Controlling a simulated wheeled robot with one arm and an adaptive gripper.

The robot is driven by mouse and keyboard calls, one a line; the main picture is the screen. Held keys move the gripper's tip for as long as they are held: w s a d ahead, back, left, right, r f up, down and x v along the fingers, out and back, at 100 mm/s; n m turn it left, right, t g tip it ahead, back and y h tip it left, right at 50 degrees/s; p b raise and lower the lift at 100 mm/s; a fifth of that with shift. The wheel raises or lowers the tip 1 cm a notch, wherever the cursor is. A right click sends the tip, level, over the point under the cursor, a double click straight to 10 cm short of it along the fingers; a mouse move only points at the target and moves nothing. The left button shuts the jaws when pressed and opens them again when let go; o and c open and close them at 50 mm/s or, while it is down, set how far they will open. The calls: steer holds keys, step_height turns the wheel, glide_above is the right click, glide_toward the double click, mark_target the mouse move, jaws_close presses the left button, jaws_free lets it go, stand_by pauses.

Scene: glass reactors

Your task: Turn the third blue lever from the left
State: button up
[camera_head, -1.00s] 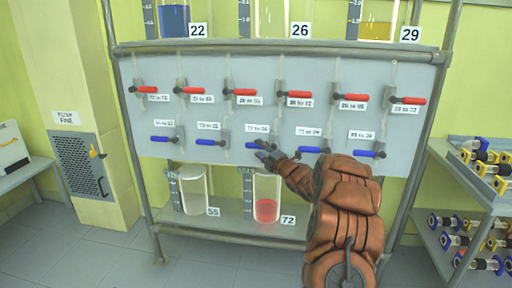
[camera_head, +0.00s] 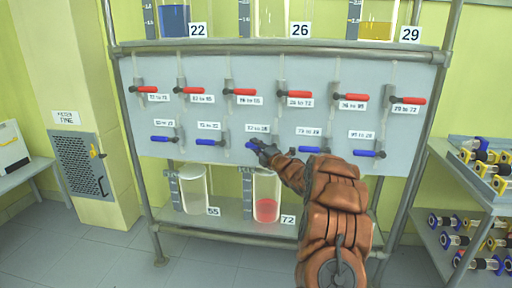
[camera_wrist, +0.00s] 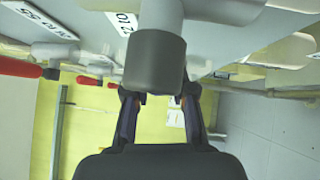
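The third blue lever from the left (camera_head: 251,145) is in the lower row on the grey panel in the head view, partly hidden by my gripper. My gripper (camera_head: 265,153) is at this lever, reaching up from the lower right. In the wrist view my gripper's two fingers (camera_wrist: 157,100) stand apart, one on each side below a dark grey valve hub (camera_wrist: 157,60). I see no blue lever in the wrist view, and I cannot tell whether the fingers touch it.
Other blue levers stand in the same row: the second (camera_head: 210,143) to the left and the fourth (camera_head: 311,150) to the right. Red levers (camera_head: 245,92) form the row above. Glass vessels stand below, one with red liquid (camera_head: 266,210).

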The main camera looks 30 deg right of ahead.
jaws_close()
